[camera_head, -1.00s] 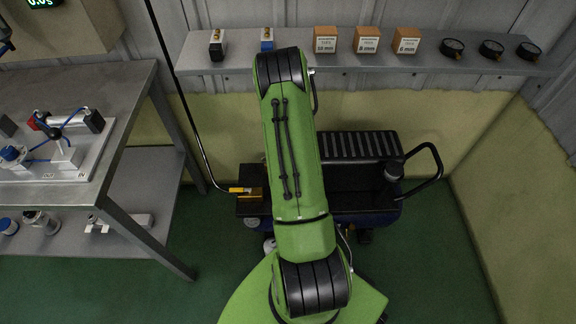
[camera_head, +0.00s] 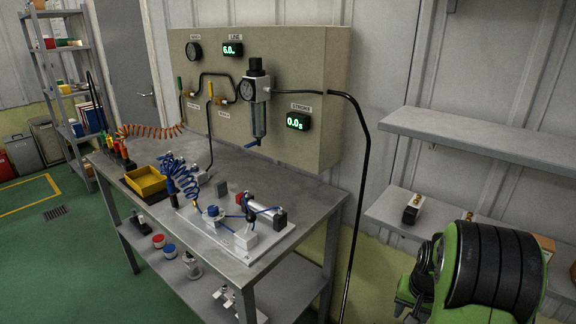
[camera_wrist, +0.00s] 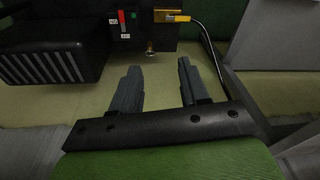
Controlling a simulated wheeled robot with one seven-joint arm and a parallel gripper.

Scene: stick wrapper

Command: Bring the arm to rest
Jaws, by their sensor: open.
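My gripper (camera_wrist: 158,88) shows in the wrist view with its two dark fingers apart and nothing between them. Beyond the fingertips, a dark box (camera_wrist: 122,20) with a red switch and a yellow-handled valve (camera_wrist: 171,16) stand near the wall's foot; I cannot tell the exact gap, but the fingers look clear of them. In the head view only a green and black joint of my arm shows at the lower right, in front of the shelves; the gripper is out of that view.
A metal workbench (camera_head: 318,196) carries a cylinder fixture (camera_head: 245,225), a yellow bin (camera_head: 146,181) and coiled hoses. A panel (camera_head: 322,70) with gauges stands behind it. Wall shelves (camera_head: 480,135) are at the right, close to my arm. A black hose (camera_head: 364,150) hangs between. Green floor (camera_head: 60,270) is open at left.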

